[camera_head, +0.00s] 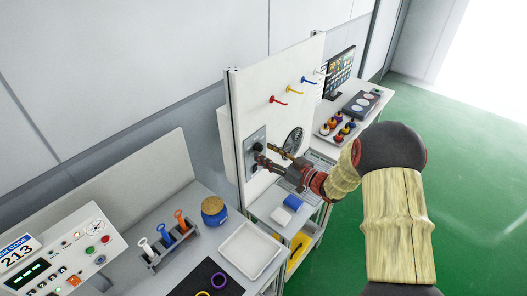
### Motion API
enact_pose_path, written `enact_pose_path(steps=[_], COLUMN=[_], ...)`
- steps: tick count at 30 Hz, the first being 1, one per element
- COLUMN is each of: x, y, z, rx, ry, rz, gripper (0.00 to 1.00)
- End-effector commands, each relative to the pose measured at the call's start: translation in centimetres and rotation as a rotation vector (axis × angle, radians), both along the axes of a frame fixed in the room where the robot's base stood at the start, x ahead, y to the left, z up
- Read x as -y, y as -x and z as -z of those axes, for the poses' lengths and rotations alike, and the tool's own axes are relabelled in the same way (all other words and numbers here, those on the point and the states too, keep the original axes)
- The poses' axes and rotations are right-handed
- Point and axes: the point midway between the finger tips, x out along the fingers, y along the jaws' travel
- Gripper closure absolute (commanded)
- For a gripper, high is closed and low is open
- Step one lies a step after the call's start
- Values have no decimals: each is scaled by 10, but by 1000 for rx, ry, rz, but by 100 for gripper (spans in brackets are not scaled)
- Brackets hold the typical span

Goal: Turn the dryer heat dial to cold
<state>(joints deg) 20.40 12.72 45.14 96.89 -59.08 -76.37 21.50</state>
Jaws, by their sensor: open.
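A grey control panel (255,150) is mounted on the left part of an upright white board. Dark knob-like shapes show on it, but they are too small to tell which is the heat dial or where it points. My gripper (265,158) is at the right edge of this panel, its tips pointing left toward it. The gripper is open. The tips overlap the panel in the picture, and I cannot tell whether they touch a dial.
Red (277,100), yellow (287,87) and blue (309,80) hooks stick out above. Below are a blue-and-white item (292,203) and a white tray (249,250). Green floor is clear at right.

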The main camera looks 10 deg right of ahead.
Motion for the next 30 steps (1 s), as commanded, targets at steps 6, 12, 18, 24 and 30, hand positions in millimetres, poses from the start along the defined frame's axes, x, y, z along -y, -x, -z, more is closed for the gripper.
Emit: enact_pose_path(steps=[6, 12, 18, 24, 30], x=[-10, -10, -10, -10, -10], y=[-13, -14, -14, -14, -14], z=[0, 0, 0, 0, 0], rx=[0, 0, 0, 0, 1], ry=[0, 0, 0, 0, 1], rz=[0, 2, 2, 2, 2], gripper=[54, 54, 61, 73, 84])
